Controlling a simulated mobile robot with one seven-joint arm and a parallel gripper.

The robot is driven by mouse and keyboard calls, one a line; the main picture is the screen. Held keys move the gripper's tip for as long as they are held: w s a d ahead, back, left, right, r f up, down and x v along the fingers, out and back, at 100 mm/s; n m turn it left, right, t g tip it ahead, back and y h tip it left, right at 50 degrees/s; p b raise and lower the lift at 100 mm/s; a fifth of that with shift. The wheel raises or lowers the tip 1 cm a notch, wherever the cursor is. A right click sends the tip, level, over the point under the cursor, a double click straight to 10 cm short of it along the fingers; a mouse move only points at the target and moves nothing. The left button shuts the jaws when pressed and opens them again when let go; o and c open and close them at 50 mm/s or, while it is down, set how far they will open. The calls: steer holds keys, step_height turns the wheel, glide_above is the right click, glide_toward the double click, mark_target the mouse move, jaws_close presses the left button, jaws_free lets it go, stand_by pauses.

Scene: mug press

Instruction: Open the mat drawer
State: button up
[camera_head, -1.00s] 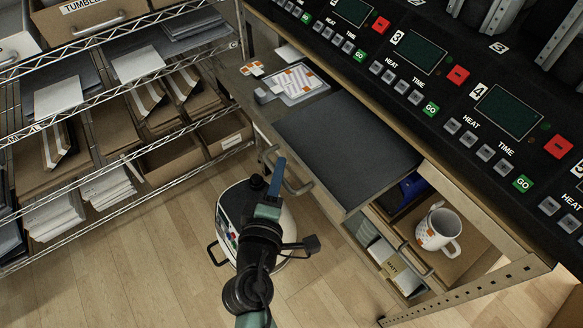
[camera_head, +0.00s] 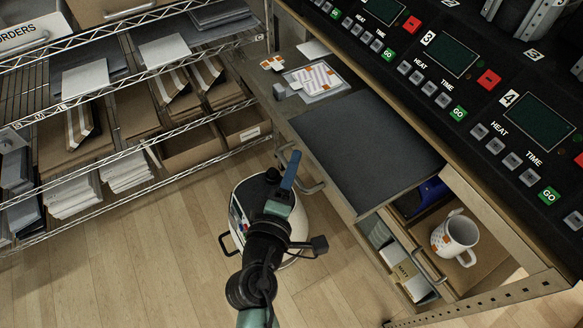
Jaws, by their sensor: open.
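A drawer front (camera_head: 335,195) with a curved metal bar handle (camera_head: 313,186) sits below the left part of the bench, under a dark flat mat (camera_head: 365,150). The drawer front looks in line with the bench edge, though I cannot tell how far it is out. My gripper (camera_head: 287,178) is open, with a blue finger pointing up beside the handle and hiding part of it. I cannot tell whether the finger touches the handle.
An open compartment on the right holds a white mug (camera_head: 455,238) with orange marks, and another handle (camera_head: 428,270) is below it. A wire shelf (camera_head: 130,150) with boxes and envelopes stands at the left. Press control panels (camera_head: 480,80) overhang the bench. Wooden floor (camera_head: 150,270) is clear.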

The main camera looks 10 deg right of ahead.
steer(key=b+v, duration=0.2)
steer(key=v, duration=1.1)
steer(key=shift+b, duration=0.4)
